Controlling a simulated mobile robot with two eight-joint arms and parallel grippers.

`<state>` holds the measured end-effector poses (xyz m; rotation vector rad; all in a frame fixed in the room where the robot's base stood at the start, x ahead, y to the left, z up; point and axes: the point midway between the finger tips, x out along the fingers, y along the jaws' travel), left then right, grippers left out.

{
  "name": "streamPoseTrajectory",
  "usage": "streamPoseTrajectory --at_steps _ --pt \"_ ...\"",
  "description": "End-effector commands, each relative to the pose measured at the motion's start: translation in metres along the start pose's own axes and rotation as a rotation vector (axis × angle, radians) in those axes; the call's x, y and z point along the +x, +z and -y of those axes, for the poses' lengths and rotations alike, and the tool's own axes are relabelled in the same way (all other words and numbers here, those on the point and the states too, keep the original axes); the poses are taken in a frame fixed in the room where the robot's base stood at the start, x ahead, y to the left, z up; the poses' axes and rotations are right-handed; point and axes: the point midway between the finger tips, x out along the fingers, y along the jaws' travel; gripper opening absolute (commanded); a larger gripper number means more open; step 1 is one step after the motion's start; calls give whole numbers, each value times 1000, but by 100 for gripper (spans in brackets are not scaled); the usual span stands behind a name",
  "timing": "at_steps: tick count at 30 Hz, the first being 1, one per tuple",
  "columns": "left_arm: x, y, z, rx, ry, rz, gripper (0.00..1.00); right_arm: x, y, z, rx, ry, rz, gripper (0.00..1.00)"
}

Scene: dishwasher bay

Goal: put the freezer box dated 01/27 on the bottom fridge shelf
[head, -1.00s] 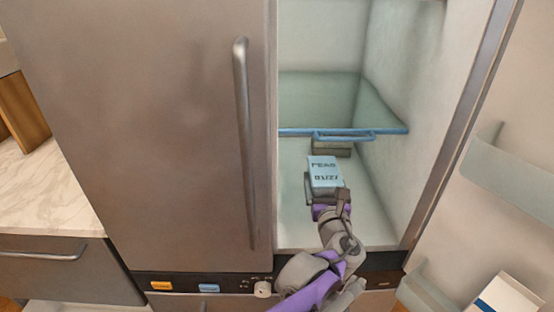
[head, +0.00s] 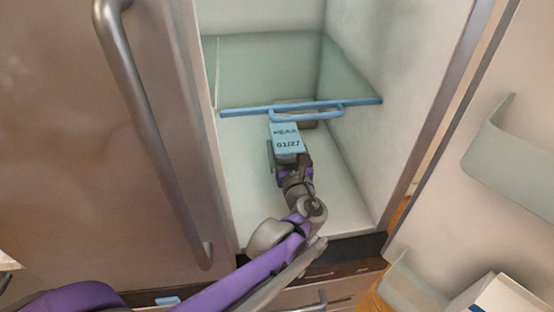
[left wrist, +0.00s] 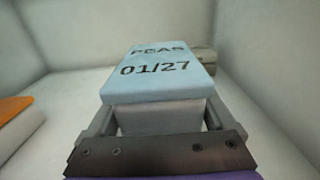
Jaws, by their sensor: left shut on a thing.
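The freezer box (head: 288,139) has a pale blue lid marked PEAS and 01/27 and a whitish body. It is inside the open fridge, low over the bottom shelf (head: 340,195), in front of the glass shelf's edge. My left gripper (head: 288,160) is shut on it from the front, the arm coming in from the lower left. In the left wrist view the box (left wrist: 160,68) sits between the two fingers (left wrist: 160,118), lid up. I cannot tell whether its underside touches the bottom shelf. My right gripper is not in view.
A glass shelf with a blue front bar and handle (head: 305,113) is above and behind the box. A greyish box (left wrist: 204,59) stands behind it. An orange-topped item (left wrist: 14,107) is at the left in the wrist view. The open door with bins (head: 525,160) is right.

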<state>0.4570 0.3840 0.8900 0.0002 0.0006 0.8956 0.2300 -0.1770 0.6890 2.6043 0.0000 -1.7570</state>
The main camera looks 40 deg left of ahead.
Motion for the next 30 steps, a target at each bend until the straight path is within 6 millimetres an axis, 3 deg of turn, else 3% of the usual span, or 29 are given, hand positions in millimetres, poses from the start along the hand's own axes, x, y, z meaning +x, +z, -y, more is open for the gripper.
streamPoseTrajectory --at_steps 12,25,26,27,30 --pt "0 -46 0 1 0 1 0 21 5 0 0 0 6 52" --pt "0 -52 0 1 0 1 0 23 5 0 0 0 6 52" --pt "0 -51 0 0 0 0 93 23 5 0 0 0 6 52" --pt "0 -51 0 0 0 0 100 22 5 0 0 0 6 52" --pt "0 -51 0 0 0 0 100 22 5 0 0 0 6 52"
